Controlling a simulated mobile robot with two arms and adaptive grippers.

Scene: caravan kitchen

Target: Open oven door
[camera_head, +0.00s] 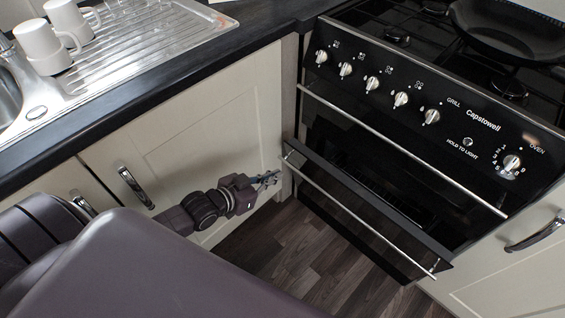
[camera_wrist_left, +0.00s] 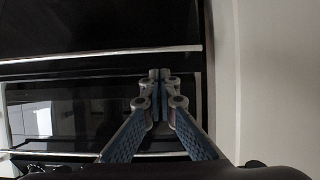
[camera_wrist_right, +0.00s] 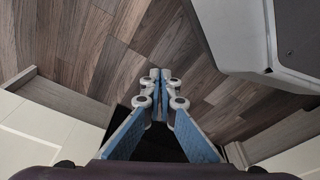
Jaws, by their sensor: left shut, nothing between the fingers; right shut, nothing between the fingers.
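The black oven door (camera_head: 372,215) is part-way open, its top edge tilted out from the cooker. A long silver handle (camera_head: 352,212) runs along its top. My left gripper (camera_head: 276,178) is shut and empty beside the left end of the door and handle. In the left wrist view its closed fingertips (camera_wrist_left: 160,75) point at the cooker front. The glossy door (camera_wrist_left: 60,118) shows behind and left of the fingers there. Whether the fingers touch the door, I cannot tell. My right gripper (camera_wrist_right: 160,75) is shut and empty, pointing over the floor; the head view does not show it.
A second silver bar (camera_head: 400,148) crosses the cooker below the knobs (camera_head: 372,83). Cream cupboards (camera_head: 200,150) stand close on the left, with another cupboard (camera_head: 520,270) on the right. Wooden floor (camera_head: 300,255) lies clear below the door.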

